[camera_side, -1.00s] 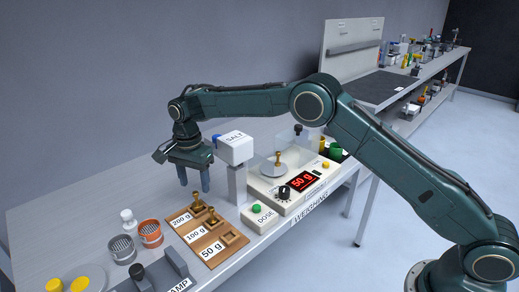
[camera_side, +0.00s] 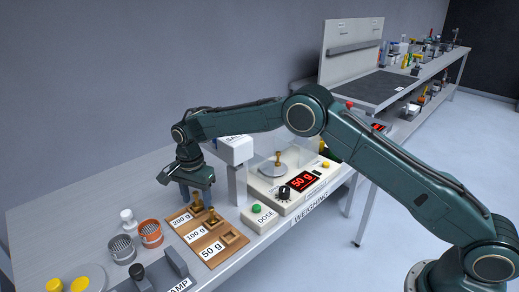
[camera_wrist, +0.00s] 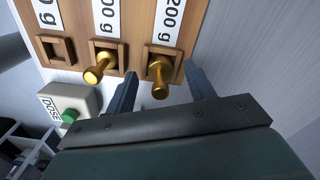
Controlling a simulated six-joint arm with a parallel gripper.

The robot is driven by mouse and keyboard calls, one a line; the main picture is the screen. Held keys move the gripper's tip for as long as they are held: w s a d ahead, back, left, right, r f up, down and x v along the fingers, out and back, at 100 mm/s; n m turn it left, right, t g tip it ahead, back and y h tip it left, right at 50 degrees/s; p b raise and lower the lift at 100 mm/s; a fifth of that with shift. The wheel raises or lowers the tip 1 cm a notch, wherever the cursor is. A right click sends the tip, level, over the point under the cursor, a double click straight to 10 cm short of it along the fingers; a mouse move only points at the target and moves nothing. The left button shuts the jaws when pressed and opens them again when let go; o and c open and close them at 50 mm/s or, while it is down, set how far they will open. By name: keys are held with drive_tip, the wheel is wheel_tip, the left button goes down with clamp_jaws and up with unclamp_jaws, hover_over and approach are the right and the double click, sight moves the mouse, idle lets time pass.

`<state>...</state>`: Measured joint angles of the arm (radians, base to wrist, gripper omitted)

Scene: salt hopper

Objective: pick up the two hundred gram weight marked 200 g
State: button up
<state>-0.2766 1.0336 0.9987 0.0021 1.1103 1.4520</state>
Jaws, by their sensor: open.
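The brass weight in the 200 g slot (camera_wrist: 159,80) stands upright in the wooden rack (camera_side: 208,250). In the side view the weight is partly hidden by my gripper (camera_side: 196,203). In the wrist view the open fingers of my gripper (camera_wrist: 161,75) lie on either side of this weight, with nothing gripped. I cannot tell whether a finger touches it. A second brass weight (camera_wrist: 97,70) stands in the 100 g slot beside it. The 50 g slot (camera_wrist: 57,50) is empty.
A brass weight (camera_side: 277,158) stands on the balance pan; the display (camera_side: 301,181) reads 50 g. The salt hopper (camera_side: 236,150) and the dose box (camera_side: 257,212) stand right of the rack. Orange (camera_side: 151,233) and grey (camera_side: 122,249) cups stand left of it.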

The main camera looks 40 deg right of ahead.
sight(196, 192)
idle(0.4)
clamp_jaws()
drive_tip(key=shift+r, duration=0.1)
wheel_tip(196, 192, up, 20)
idle(0.9)
idle(0.7)
